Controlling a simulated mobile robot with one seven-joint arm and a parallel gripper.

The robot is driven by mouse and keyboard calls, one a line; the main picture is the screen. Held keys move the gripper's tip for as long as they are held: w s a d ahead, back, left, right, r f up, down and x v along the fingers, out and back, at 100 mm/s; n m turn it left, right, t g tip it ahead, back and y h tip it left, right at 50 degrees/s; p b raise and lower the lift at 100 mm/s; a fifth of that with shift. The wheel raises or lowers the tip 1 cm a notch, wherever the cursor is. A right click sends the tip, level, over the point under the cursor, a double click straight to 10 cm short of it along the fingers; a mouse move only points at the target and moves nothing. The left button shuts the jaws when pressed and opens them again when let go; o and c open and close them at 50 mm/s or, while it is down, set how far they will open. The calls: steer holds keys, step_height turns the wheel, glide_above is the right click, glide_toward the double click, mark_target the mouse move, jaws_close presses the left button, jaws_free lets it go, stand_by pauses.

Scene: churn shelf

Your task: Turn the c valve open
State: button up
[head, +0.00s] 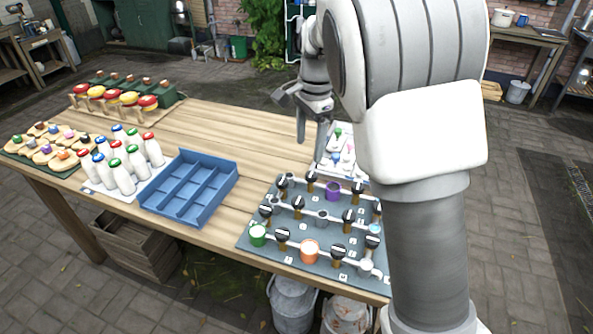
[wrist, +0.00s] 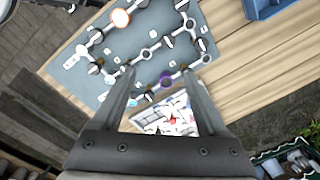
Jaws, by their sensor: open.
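A dark grey valve board (head: 252,242) lies on the near right of the wooden table, with white pipes and several black-and-white valve handles. It also shows in the wrist view (wrist: 92,100). Small white letter tags sit by the valves, too small to read, so I cannot tell which valve is c. A purple cup (head: 332,191), an orange cup (head: 309,251) and a green cup (head: 257,235) stand on the board. My gripper (head: 291,117) is open and empty above the table, beyond the board's far edge. In the wrist view its fingers (wrist: 157,74) frame part of the board.
A blue divided tray (head: 228,191) stands left of the board, with bottles (head: 123,178) farther left. A white tray of small coloured items (head: 322,165) lies behind the board, partly hidden by my arm. The table's middle (head: 220,130) is clear.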

mark_target(298, 200)
steer(key=shift+m+g+h, duration=0.3)
steer(key=shift+m, duration=0.3)
steer(key=w+f, duration=0.1)
steer(key=f, duration=0.6)
steer(key=a+f, duration=0.1)
steer(key=f, duration=0.5)
steer(key=w+a+f, duration=0.1)
steer(key=f, duration=0.6)
steer(key=shift+w+a+f, duration=0.15)
steer(key=shift+w+f, duration=0.15)
jaws_close()
